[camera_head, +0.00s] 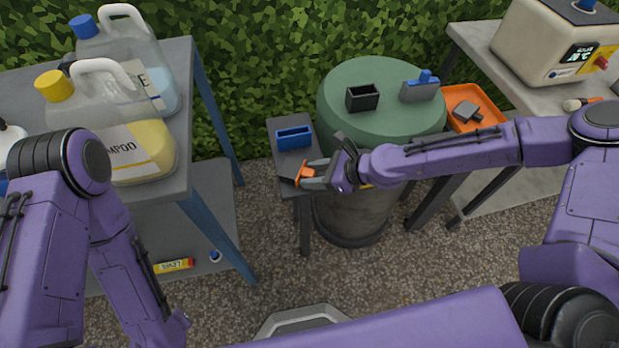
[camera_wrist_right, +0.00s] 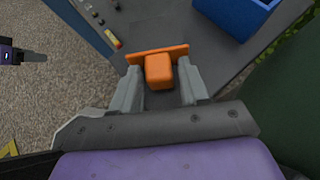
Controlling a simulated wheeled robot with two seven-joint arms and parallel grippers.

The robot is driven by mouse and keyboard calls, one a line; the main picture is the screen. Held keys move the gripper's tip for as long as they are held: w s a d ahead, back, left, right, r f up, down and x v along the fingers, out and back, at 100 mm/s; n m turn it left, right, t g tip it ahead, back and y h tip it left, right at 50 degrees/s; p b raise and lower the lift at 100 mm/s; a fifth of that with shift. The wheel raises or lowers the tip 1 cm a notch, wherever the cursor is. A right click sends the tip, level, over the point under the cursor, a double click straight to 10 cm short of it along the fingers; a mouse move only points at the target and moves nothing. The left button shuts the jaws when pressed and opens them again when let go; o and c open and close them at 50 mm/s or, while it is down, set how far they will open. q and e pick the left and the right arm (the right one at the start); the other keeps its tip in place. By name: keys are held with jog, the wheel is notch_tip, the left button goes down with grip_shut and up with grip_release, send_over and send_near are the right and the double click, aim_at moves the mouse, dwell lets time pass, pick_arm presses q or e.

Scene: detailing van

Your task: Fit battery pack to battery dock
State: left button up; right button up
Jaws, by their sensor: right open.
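My right gripper (camera_head: 303,175) is open at the front of a small dark stand (camera_head: 284,164). In the right wrist view, its fingers (camera_wrist_right: 158,78) stand on both sides of an orange block (camera_wrist_right: 158,70) with a flat orange plate behind it. A gap shows beside the block. A blue open box (camera_head: 294,138) sits on the stand behind the gripper; it also shows in the right wrist view (camera_wrist_right: 240,14). I cannot tell for sure which pieces are the battery pack and the battery dock. My left arm is at the left; its gripper cannot be made out.
A green-topped barrel (camera_head: 355,72) beside the stand bears a black open box (camera_head: 362,99) and a grey block with blue (camera_head: 420,90). An orange tray (camera_head: 483,99) holds a grey piece (camera_head: 466,112). Large jugs (camera_head: 140,150) stand on the left table (camera_head: 183,75).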

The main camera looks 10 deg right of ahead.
grip_shut()
jog(key=shift+r+p, duration=0.5)
dwell(0.6)
jog(key=shift+r+p, duration=2.2)
jog(key=shift+r, duration=0.3)
jog(key=c, duration=0.7)
grip_release()
jog(key=shift+f, duration=0.1)
grip_shut()
